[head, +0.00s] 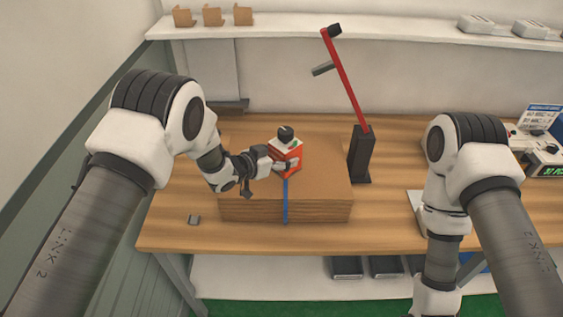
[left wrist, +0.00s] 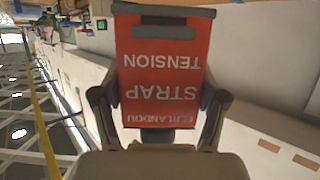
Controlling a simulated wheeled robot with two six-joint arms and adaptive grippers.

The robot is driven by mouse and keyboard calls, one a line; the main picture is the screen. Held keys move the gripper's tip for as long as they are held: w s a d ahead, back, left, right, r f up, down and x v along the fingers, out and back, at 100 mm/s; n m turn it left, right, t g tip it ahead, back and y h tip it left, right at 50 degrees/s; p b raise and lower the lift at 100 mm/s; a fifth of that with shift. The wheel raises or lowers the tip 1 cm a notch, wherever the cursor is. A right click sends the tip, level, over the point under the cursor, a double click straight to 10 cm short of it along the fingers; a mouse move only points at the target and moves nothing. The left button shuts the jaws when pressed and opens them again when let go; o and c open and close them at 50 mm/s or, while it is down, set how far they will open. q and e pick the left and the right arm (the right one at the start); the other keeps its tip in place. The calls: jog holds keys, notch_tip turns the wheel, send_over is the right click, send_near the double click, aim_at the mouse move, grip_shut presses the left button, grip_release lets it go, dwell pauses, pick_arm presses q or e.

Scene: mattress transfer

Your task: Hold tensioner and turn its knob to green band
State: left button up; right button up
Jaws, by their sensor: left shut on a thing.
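The tensioner (head: 287,160) is a red and white box with a black knob (head: 286,134) on top. It stands on a large cardboard box (head: 325,185), and a blue strap (head: 286,200) runs from below it down the box's front. My left gripper (head: 278,165) is shut on the tensioner from the left. In the left wrist view the tensioner's red face (left wrist: 165,70) shows upside-down "STRAP TENSION" lettering between the two fingers. The knob and any green band cannot be made out there. My right arm hangs at the right, its gripper out of the frame.
A black stand with a red arm (head: 347,85) rises just right of the tensioner. A small grey piece (head: 194,219) lies on the wooden table (head: 175,225) at the left. A device with a display (head: 545,155) stands at the far right. A shelf (head: 380,30) runs along the back.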

pick_arm(q)
jog(key=shift+w, duration=0.6)
jog(key=shift+f+b, duration=0.15)
jog(key=shift+b, duration=0.15)
jog(key=shift+f, duration=0.35)
jog(key=shift+f+b, duration=1.65)
jog(key=shift+f, duration=0.15)
jog(key=shift+s, duration=0.1)
